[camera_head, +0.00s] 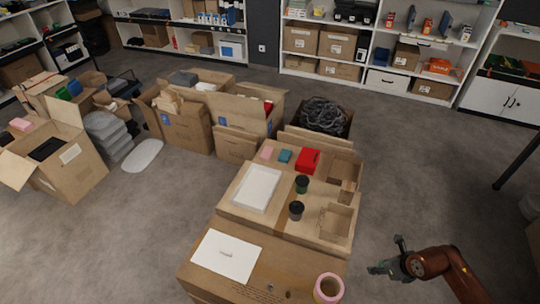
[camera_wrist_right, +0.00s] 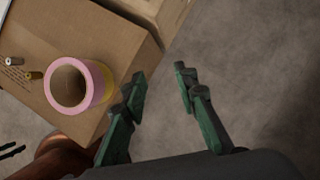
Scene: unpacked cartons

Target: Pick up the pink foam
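A small pink block (camera_head: 267,153), which looks like foam, lies flat near the far edge of the middle carton top, left of a teal block (camera_head: 285,156). Another pink piece (camera_head: 21,124) lies on the open carton at the far left. My right gripper (camera_head: 388,256) is at the lower right, over the floor beside the cartons, far from both pink pieces. The right wrist view shows its two fingers (camera_wrist_right: 160,84) spread with nothing between them. My left gripper is in neither view.
A pink-and-yellow tape roll (camera_wrist_right: 79,86) stands on the near carton (camera_head: 270,270). A red box (camera_head: 308,160), two dark-lidded cups (camera_head: 302,184) and a white tray (camera_head: 257,188) sit on the middle carton. Open cartons stand behind. The floor at right (camera_head: 430,170) is clear.

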